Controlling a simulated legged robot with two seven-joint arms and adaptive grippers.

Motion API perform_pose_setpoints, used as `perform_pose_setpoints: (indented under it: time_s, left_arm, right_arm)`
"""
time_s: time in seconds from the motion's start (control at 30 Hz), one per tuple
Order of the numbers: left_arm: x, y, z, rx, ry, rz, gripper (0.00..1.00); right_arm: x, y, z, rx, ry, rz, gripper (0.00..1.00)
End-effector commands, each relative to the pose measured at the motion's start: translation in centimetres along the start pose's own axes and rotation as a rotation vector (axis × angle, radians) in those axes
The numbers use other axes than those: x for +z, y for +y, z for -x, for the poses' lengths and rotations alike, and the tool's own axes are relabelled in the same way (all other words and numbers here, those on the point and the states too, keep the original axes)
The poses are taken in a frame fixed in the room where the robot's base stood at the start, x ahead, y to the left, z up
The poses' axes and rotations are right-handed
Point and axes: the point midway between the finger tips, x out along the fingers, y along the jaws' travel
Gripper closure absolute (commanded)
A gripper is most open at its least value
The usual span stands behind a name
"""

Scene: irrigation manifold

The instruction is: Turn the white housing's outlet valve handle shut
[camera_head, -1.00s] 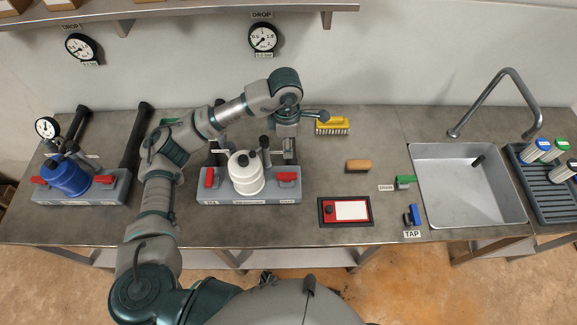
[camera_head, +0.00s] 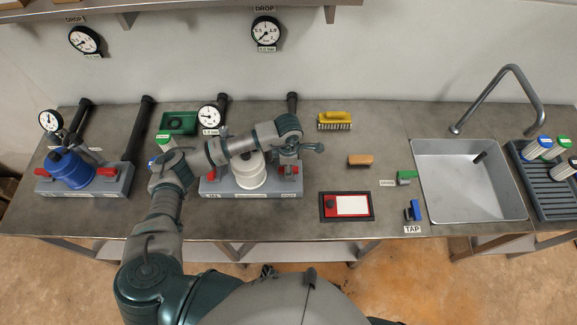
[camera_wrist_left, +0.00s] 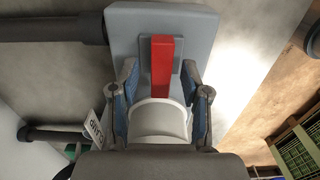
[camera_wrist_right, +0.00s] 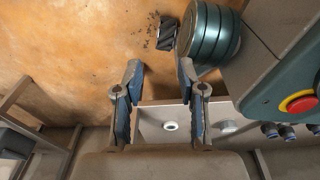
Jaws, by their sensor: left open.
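The white housing (camera_head: 250,172) stands on a grey base block (camera_head: 236,193) mid-bench, partly hidden by my left arm. Its outlet handle, a red lever (camera_wrist_left: 162,65), lies at the block's right end and points up in the left wrist view. My left gripper (camera_head: 289,166) is over that end, pointing down. In the left wrist view its open fingers (camera_wrist_left: 160,82) stand on either side of the lever's line, with gaps; whether they reach its depth is unclear. The white housing (camera_wrist_left: 160,118) shows between them. My right gripper (camera_wrist_right: 160,78) is open and empty, low beside my body.
A blue housing (camera_head: 70,168) with red levers stands at the left. A gauge (camera_head: 209,117) and green tray (camera_head: 178,123) are behind the white housing. A yellow brush (camera_head: 335,121), brown block (camera_head: 360,160) and red-framed panel (camera_head: 347,206) lie to the right, before the sink (camera_head: 468,205).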

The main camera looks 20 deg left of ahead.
Motion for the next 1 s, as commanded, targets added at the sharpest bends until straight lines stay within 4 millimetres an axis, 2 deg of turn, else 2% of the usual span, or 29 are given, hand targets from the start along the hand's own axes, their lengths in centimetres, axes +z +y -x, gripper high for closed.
perform_pose_setpoints:
  time_s: [0.3,0.37,0.5,0.83,0.93,1.0]
  left_arm:
    - [0.0,0.0,-0.3,0.0,0.0,-0.001,0.53]
    - [0.0,0.0,-0.3,0.0,0.0,-0.001,0.66]
    - [0.0,0.0,-0.3,0.0,0.0,-0.001,1.0]
    - [0.0,0.1,-0.4,0.001,0.0,-0.019,1.0]
    - [0.0,0.1,-0.4,0.002,0.0,-0.05,1.0]
    - [0.0,0.1,-0.5,0.003,0.0,-0.082,1.0]
  right_arm:
    - [0.6,-0.2,0.0,-0.002,-0.006,0.0,0.6]
    - [0.8,-0.2,0.0,-0.003,-0.009,0.0,0.6]
    - [1.2,-0.4,0.1,-0.004,-0.014,0.0,0.6]
    - [1.2,-0.5,-0.1,-0.006,-0.019,-0.001,0.6]
    - [-1.3,-0.3,0.3,-0.004,0.009,-0.004,0.6]
    - [-2.1,-0.3,0.5,-0.003,0.012,-0.005,0.6]
